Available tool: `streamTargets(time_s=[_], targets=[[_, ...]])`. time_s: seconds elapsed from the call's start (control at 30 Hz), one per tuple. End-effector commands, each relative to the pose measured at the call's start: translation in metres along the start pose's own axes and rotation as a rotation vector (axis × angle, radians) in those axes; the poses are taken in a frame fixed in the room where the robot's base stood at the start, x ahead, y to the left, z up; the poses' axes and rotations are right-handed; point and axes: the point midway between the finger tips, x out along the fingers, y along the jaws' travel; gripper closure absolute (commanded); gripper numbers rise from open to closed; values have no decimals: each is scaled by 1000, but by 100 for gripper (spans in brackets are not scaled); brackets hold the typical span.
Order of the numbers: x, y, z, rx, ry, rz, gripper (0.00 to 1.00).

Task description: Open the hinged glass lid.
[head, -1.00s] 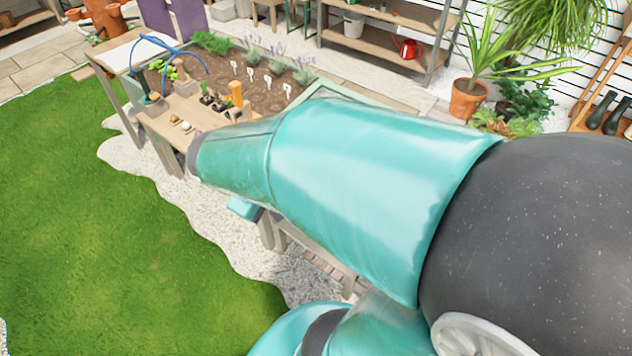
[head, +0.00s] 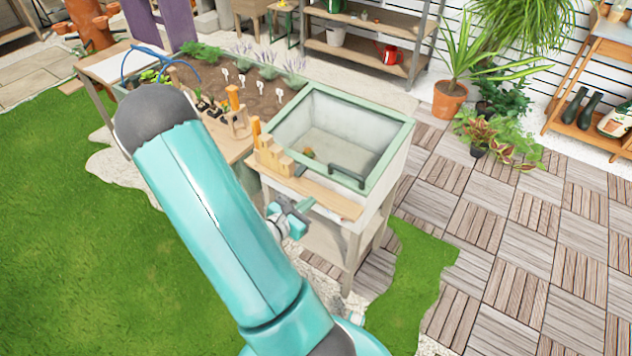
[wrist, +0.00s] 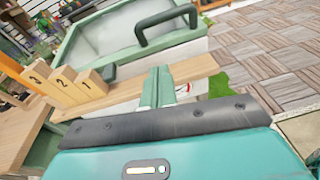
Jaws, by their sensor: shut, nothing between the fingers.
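The glass lid (head: 340,132) has a pale green frame and lies flat and closed over a pale box; the inside shows through the glass. A dark bar handle (head: 347,178) stands on the lid's front edge. In the wrist view the lid's glass (wrist: 110,32) is at the top, with the handle (wrist: 166,25) just right of centre. My gripper (head: 301,207) is in front of the box, near its front ledge. In the wrist view my gripper's fingers (wrist: 158,84) are together and empty, pointing toward the handle but apart from it.
A wooden ledge (head: 318,194) runs along the box front, with numbered wooden blocks (head: 273,158) at its left end. A potting bench (head: 236,147) with a soil bed adjoins on the left. Paving (head: 500,220) to the right is open.

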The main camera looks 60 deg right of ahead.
Motion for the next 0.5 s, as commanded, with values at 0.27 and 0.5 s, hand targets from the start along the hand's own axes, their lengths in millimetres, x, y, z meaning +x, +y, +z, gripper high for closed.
streamTargets(time_s=[0.27, 0.5], targets=[[21, -7, -18, -89, 1, 48, 100], [58, -7, -17, -85, 0, 41, 100]])
